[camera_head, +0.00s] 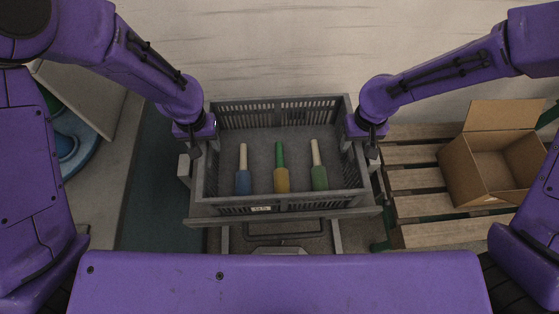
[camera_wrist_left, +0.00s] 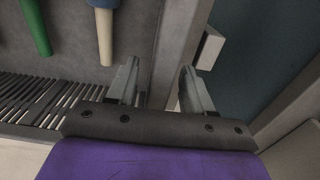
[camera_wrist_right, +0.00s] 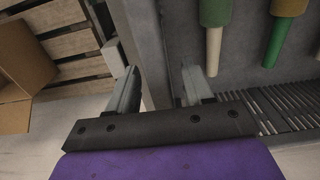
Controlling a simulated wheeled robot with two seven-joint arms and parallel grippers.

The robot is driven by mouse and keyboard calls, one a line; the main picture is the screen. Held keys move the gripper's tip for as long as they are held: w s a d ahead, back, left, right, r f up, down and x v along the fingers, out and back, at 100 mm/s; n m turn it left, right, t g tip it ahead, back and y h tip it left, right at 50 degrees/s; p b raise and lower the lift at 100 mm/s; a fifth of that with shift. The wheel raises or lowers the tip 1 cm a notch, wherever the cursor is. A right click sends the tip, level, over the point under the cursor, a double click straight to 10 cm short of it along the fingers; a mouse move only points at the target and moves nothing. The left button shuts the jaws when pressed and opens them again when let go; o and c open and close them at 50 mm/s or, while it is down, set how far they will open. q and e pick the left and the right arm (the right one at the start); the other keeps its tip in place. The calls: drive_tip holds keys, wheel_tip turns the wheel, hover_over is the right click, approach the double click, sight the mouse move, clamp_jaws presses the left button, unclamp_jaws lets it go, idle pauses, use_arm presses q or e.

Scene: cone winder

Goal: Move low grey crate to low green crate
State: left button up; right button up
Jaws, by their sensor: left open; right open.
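The low grey crate (camera_head: 351,177) stands in the middle of the head view on a grey stand. Inside it lie a blue cone with a pale tip (camera_head: 243,180), a yellow one with a green tip (camera_head: 281,180) and a green one with a pale tip (camera_head: 319,178). My left gripper (camera_head: 195,150) is open at the crate's left wall, and the wall's rim lies between its fingers in the left wrist view (camera_wrist_left: 160,92). My right gripper (camera_head: 371,148) is open at the right wall, its fingers on either side of the rim in the right wrist view (camera_wrist_right: 160,92). No low green crate is clearly visible.
A wooden pallet (camera_head: 412,181) with an open cardboard box (camera_head: 480,175) is at the right. A pale panel and a blue round object (camera_head: 72,140) are at the left. A pale wall or floor lies behind the crate.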

use_arm(q)
drive_tip(key=shift+f, duration=0.35)
use_arm(e)
drive_tip(key=shift+f, duration=0.35)
use_arm(q)
clamp_jaws()
use_arm(e)
clamp_jaws()
use_arm(q)
drive_tip(key=shift+r, duration=0.1)
use_arm(e)
drive_tip(key=shift+r, duration=0.1)
idle(0.5)
